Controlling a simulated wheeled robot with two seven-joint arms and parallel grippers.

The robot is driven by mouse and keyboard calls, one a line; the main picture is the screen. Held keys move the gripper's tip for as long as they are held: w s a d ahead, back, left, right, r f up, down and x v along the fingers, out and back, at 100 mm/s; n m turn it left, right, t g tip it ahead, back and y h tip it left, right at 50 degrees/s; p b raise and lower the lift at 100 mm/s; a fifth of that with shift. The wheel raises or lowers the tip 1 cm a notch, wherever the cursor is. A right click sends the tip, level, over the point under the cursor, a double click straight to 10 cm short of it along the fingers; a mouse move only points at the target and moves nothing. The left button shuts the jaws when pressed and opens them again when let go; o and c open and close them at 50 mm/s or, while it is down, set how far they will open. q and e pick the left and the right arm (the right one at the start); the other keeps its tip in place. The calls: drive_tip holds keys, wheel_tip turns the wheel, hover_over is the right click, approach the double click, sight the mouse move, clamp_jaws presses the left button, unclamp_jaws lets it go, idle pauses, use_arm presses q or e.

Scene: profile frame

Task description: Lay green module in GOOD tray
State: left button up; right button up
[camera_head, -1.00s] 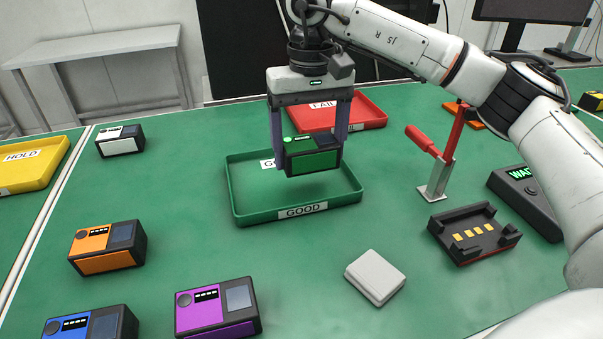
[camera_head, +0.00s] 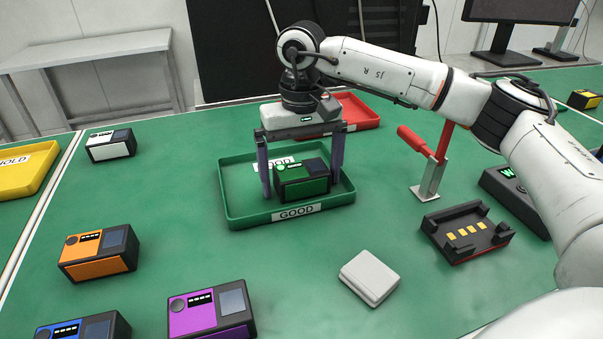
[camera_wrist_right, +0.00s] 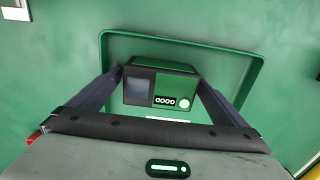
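The green module (camera_head: 302,182) sits upright inside the green GOOD tray (camera_head: 295,214), near the tray's middle. It also shows in the wrist view (camera_wrist_right: 165,85), with its dark screen and lit face. My right gripper (camera_head: 300,182) is open around the module, one finger on each side with slight gaps. Its fingers (camera_wrist_right: 160,85) also flank the module in the wrist view. The module appears to rest on the tray floor; its underside is hidden. My left gripper is not in view.
The red FAIL tray (camera_head: 357,112) lies just behind. A yellow HOLD tray (camera_head: 22,172) is at far left. White (camera_head: 110,146), orange (camera_head: 97,254), purple (camera_head: 210,312) and blue modules (camera_head: 82,331) stand left and front. A red-handled clamp (camera_head: 428,172) and black cradle (camera_head: 468,232) are right.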

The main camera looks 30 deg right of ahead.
sight(302, 169)
drive_tip(key=shift+r, duration=0.1)
wheel_tip(302, 169, up, 12)
drive_tip(key=shift+p, duration=0.35)
idle(0.7)
